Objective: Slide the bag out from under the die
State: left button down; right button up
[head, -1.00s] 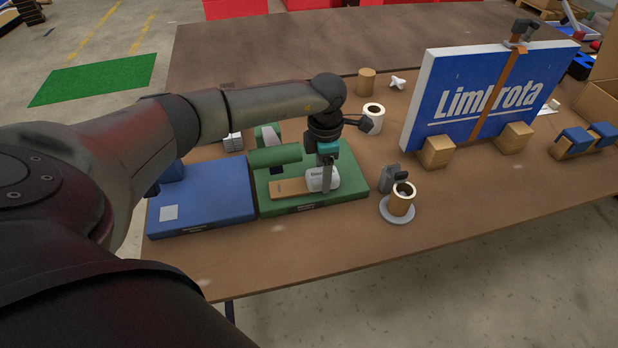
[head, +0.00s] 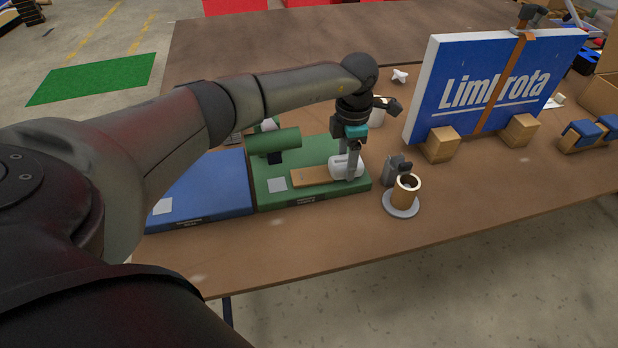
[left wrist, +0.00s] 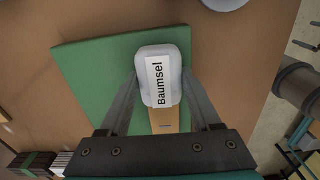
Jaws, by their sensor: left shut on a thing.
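The bag has a white, rounded end (head: 341,166) and a flat tan strip (head: 312,176). In the left wrist view the white end (left wrist: 161,75) is labelled "Baumsel". My left gripper (head: 352,168) points down, with its fingers shut on both sides of the white end. The bag is over the right part of the green base (head: 330,199). What looks like the die is a dark block (head: 274,157) under the green cylinder (head: 273,141). My right gripper is out of view.
A blue base (head: 205,190) stands left of the green one. A tan cup on a saucer (head: 401,210) and a grey device (head: 397,170) stand to the right. A blue "Limbrota" panel (head: 480,90) stands behind, on wooden blocks. The front table strip is clear.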

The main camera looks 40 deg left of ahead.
pick_arm(q)
jog(key=shift+w+d, duration=0.25)
jog(key=shift+w, duration=0.05)
grip_release()
notch_tip(320, 180, up, 15)
jog(key=shift+r+p, duration=0.15)
jog(key=shift+p, duration=0.3)
jog(key=shift+s, duration=0.1)
